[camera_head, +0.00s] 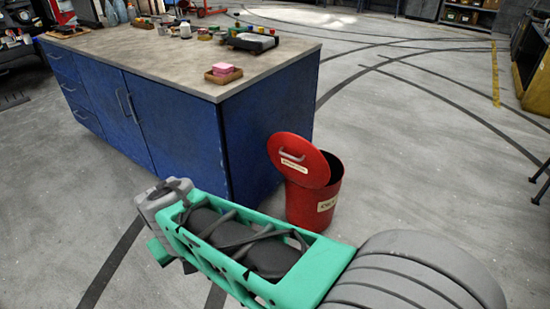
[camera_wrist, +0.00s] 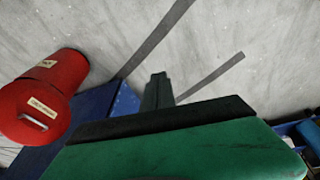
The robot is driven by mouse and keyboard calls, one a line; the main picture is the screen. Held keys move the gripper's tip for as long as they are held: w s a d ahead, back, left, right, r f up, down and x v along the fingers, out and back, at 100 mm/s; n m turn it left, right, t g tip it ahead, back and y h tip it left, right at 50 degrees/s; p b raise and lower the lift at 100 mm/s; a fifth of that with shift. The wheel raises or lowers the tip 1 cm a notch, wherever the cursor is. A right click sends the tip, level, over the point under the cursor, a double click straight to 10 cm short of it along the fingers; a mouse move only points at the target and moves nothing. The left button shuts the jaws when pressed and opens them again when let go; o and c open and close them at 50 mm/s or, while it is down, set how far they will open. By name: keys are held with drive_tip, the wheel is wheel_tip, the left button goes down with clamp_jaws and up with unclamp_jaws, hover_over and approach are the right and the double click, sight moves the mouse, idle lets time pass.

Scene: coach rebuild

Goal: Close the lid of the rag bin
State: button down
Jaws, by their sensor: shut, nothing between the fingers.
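The red rag bin (camera_head: 308,208) stands on the floor at the right end of the blue workbench. Its round red lid (camera_head: 303,147) is up and tilted open, with a grey handle and a pale label on the face toward the camera. In the wrist view the bin (camera_wrist: 70,68) and its lid (camera_wrist: 22,103) are at the left edge, the handle showing on the lid. My gripper (camera_wrist: 157,82) shows in the wrist view as narrow dark green fingers, shut and empty, to the right of the bin and apart from it. In the head view I cannot make out the fingertips.
The blue workbench (camera_head: 180,125) stands left of the bin, close to it. On its top are a pink block in a small wooden tray (camera_head: 223,74) and several small items farther back. The grey floor right of the bin is clear. Shelves and a cabinet stand at the far right.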

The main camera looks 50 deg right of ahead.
drive_tip(key=w+d+f+m+h+b, duration=0.1)
drive_tip(key=w+d+f+h, duration=0.25)
drive_tip(key=d, duration=0.65)
drive_tip(key=w+d+f+m+g+h+b, duration=0.1)
drive_tip(key=w+d+f+h, duration=0.2)
drive_tip(key=d, duration=0.6)
drive_tip(key=w+d+f+h+b, duration=0.15)
drive_tip(key=w+d+h, duration=0.3)
drive_tip(key=d, duration=0.55)
drive_tip(key=d+f+n+h+b, duration=0.1)
drive_tip(key=d+n+h, duration=0.1)
drive_tip(key=d, duration=0.9)
drive_tip(key=d+f+n+h+b, duration=0.1)
drive_tip(key=d+h, duration=0.3)
drive_tip(key=d, duration=0.8)
drive_tip(key=shift+w+d+f+n, duration=0.15)
drive_tip(key=shift+w+f+n, duration=0.3)
drive_tip(key=shift+f, duration=0.2)
